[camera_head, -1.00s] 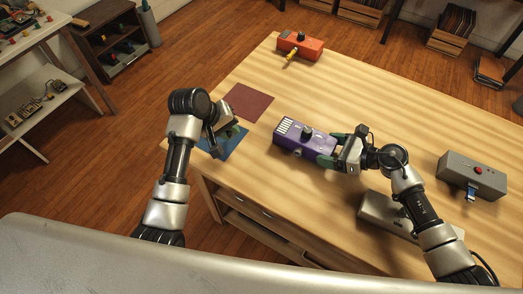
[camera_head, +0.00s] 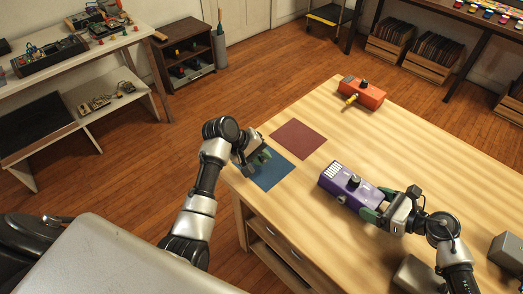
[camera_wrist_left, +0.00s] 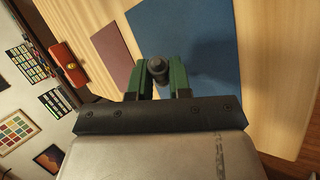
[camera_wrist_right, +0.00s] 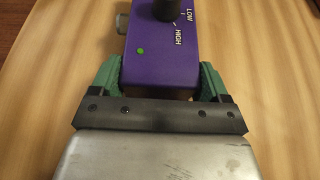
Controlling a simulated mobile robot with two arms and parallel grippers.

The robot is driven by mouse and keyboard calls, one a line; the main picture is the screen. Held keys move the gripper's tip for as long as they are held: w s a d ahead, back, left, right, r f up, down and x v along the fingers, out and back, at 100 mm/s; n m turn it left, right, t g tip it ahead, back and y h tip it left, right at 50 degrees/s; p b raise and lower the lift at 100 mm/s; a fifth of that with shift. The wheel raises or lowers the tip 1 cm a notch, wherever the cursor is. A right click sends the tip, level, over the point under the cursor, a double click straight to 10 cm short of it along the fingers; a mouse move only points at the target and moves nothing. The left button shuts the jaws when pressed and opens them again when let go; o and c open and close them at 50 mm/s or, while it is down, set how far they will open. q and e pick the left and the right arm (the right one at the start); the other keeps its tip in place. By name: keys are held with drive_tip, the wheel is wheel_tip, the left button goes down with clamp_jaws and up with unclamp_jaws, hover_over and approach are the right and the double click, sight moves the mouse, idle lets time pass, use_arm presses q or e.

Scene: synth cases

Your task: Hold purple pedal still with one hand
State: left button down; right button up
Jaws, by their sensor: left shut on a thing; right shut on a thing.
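The purple pedal (camera_head: 345,183) lies on the wooden table, with a dark knob and a striped end. My right gripper (camera_head: 378,204) is shut on the near right end of the purple pedal. In the right wrist view its green fingers press both sides of the purple pedal (camera_wrist_right: 150,68), whose top shows LOW and HIGH lettering and a green dot. My left gripper (camera_head: 262,157) is over the blue mat, away from the pedal. In the left wrist view it is shut on a small grey knob-like piece (camera_wrist_left: 158,70).
The blue mat (camera_head: 275,178) and a maroon mat (camera_head: 298,139) lie by the table's left edge. An orange pedal (camera_head: 362,93) with a yellow plug stands at the back. Grey boxes are at the lower right (camera_head: 415,275) and right edge (camera_head: 508,250).

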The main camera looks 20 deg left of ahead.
use_arm(q)
drive_tip(key=shift+f, duration=0.25)
drive_tip(key=c, duration=1)
unclamp_jaws()
drive_tip(key=shift+o, duration=0.2)
drive_tip(key=v, duration=1.2)
use_arm(e)
drive_tip(key=o, duration=1)
